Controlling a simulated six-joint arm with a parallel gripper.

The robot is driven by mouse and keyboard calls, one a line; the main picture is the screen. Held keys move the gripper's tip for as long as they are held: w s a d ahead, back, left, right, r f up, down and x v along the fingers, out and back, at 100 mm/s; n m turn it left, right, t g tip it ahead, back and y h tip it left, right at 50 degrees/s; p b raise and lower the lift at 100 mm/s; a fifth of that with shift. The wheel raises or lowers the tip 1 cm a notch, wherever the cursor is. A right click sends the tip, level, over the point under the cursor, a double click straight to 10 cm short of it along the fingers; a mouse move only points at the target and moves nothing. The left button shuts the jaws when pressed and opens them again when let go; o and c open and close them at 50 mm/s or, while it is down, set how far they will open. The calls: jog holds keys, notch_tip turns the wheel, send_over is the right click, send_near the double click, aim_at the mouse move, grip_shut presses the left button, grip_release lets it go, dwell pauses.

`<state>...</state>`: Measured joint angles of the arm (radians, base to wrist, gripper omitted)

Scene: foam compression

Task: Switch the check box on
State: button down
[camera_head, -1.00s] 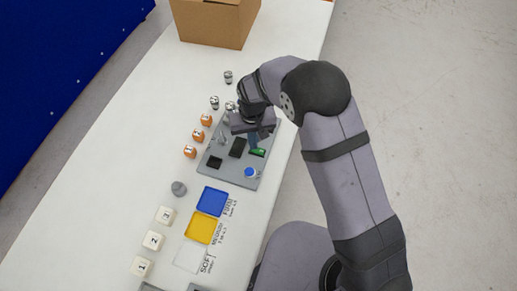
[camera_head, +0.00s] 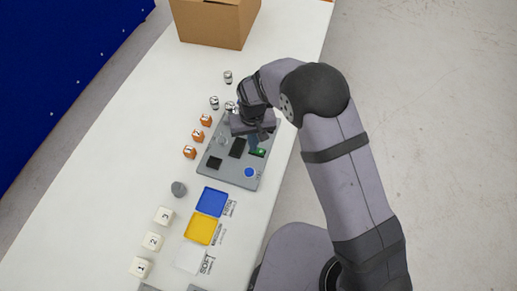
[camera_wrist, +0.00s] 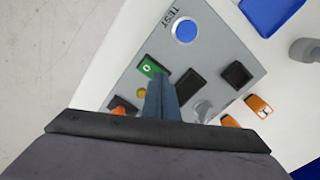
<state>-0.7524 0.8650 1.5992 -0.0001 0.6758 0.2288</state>
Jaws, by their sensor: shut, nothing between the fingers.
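The check box is a grey panel (camera_head: 233,175) on the white table, also filling much of the wrist view (camera_wrist: 215,65). It carries a green rocker switch (camera_wrist: 151,68) with a white mark, a round blue button (camera_wrist: 185,30) beside the word TEST, and black square parts. My gripper (camera_wrist: 163,82) is shut and empty, pointing down over the panel. Its fingertips are at the edge of the green switch, which also shows in the head view (camera_head: 258,153). I cannot tell whether they touch it. The fingers and palm hide part of the panel.
Orange blocks (camera_head: 198,135) and small metal weights (camera_head: 214,102) stand left of the panel. Blue (camera_head: 212,202) and yellow (camera_head: 202,229) pads and white numbered blocks (camera_head: 152,241) lie nearer. A cardboard box (camera_head: 217,25) stands at the far end.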

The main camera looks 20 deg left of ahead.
notch_tip(320, 180, up, 7)
jog(key=p, duration=0.5)
dwell(0.3)
jog(key=shift+f, duration=0.1)
dwell(0.4)
jog(key=s+d+f+n+g+h, duration=0.1)
jog(key=s+d+n+g+h, duration=0.15)
jog(key=s+d, duration=1)
jog(key=s+d+r+m+y, duration=0.1)
jog(key=s+d+r+m, duration=0.3)
jog(key=d+r, duration=0.5)
jog(key=w+d+r+m+t, duration=0.1)
jog(key=w+d+r+m, duration=0.1)
jog(key=d, duration=0.3)
jog(key=w+d+r+m+t+y, duration=0.1)
jog(key=w+d+r+m, duration=0.1)
jog(key=d, duration=0.3)
jog(key=shift+w+d+r, duration=0.2)
jog(key=shift+w+r, duration=0.05)
